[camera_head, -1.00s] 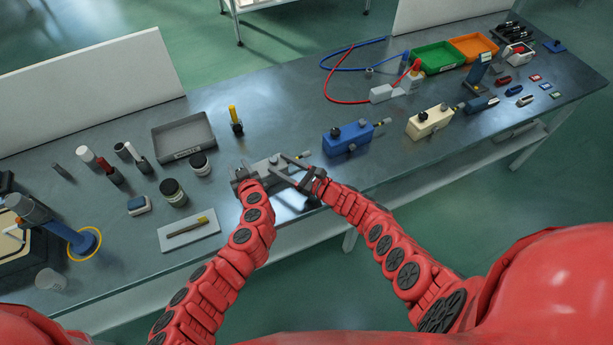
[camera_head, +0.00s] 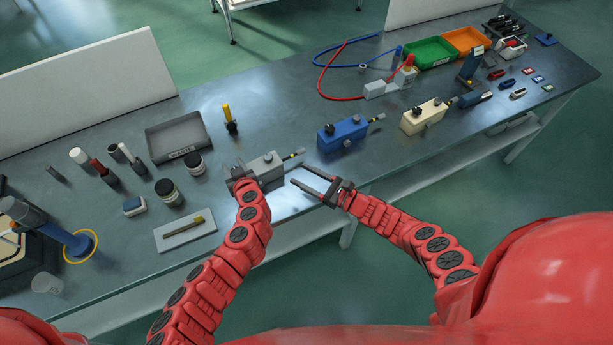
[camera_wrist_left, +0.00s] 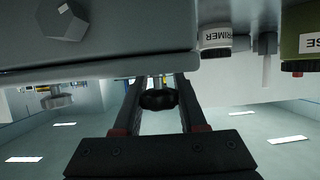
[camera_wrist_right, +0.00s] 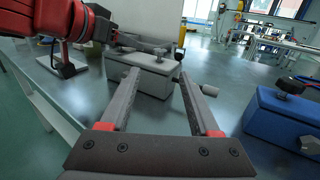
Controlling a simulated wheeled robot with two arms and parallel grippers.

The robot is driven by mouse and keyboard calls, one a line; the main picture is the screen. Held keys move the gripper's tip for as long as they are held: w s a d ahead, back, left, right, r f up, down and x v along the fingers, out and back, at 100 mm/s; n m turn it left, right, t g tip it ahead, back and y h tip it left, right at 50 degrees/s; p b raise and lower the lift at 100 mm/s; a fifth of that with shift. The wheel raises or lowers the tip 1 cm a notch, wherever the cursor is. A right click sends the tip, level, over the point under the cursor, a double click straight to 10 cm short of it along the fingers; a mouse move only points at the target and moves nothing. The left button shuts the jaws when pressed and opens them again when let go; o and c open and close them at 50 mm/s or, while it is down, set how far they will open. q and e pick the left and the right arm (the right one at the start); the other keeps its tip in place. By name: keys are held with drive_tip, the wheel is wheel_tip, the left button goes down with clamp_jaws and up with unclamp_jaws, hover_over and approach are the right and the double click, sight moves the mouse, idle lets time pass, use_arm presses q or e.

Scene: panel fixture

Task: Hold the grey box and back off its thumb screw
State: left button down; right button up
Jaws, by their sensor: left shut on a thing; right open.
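The grey box (camera_head: 268,170) stands near the front edge of the bench. In the left wrist view a black knob (camera_wrist_left: 158,98) shows between the left fingers, and a hexagonal head (camera_wrist_left: 68,18) sits on the grey surface above. I cannot tell which fitting is the thumb screw.
A blue box (camera_head: 343,135) and a cream box (camera_head: 424,117) stand to the right. A grey tray (camera_head: 180,138), a yellow-handled tool (camera_head: 230,118) and several jars stand to the left. A white board (camera_head: 186,229) with a brush lies at the front edge. Bare bench lies before the blue box.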

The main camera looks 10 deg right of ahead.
drive_tip(key=shift+s+d, duration=0.2)
drive_tip(key=w+a+r+t, duration=0.3)
drive_tip(key=w+r, duration=0.2)
drive_tip(key=w, duration=0.1)
drive_tip(key=m+t+h, duration=0.2)
drive_tip(key=m+h, duration=0.3)
drive_tip(key=h, duration=0.1)
approach(270, 160)
drive_tip(key=x, duration=1.1)
drive_tip(key=shift+d+f, duration=0.1)
drive_tip(key=shift+f, duration=0.05)
drive_tip(key=shift+w, duration=0.2)
